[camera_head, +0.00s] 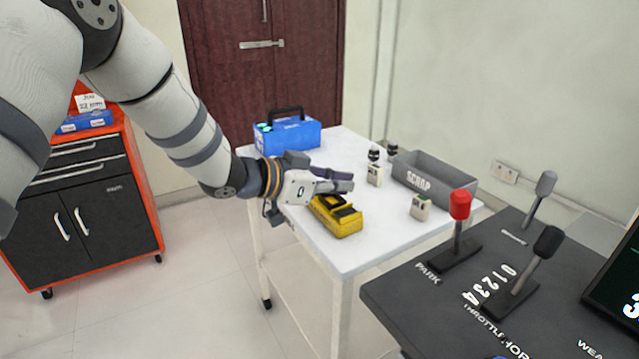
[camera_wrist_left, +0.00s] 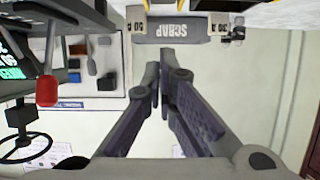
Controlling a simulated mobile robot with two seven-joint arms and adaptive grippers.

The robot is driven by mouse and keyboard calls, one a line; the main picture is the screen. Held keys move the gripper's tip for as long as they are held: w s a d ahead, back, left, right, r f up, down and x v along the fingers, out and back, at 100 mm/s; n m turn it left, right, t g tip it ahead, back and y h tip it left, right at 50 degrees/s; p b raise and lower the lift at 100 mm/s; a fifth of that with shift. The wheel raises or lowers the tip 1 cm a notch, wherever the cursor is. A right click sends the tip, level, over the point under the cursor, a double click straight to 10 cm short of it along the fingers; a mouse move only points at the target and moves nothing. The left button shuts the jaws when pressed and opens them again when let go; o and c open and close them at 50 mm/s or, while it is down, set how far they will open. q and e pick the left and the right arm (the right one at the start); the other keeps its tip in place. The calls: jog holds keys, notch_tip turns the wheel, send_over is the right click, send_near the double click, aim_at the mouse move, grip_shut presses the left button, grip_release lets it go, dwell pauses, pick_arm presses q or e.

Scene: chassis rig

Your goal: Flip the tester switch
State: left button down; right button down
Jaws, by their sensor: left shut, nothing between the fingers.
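The yellow tester (camera_head: 337,218) sits near the front edge of the white table, with dark parts on its top. My left gripper (camera_head: 345,182) is just above it in the head view, pointing right, and hides part of its far side. Its two fingers are together with nothing between them; they also show in the wrist view (camera_wrist_left: 160,85). I cannot make out the switch clearly. My right gripper is not in view.
The white table (camera_head: 375,250) also holds a blue toolbox (camera_head: 288,136), a grey SCRAP bin (camera_head: 430,178), small white blocks (camera_head: 421,207) and dark round-topped items (camera_head: 374,154). A dark console with a red-knobbed lever (camera_head: 460,205) stands at right front. A red cabinet (camera_head: 90,200) stands left.

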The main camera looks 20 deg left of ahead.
aim_at(347, 213)
pick_arm(q)
jog(key=shift+s+a+f, duration=0.15)
jog(key=shift+f, duration=0.75)
jog(key=shift+s+a+f, duration=0.15)
jog(key=shift+f, duration=0.75)
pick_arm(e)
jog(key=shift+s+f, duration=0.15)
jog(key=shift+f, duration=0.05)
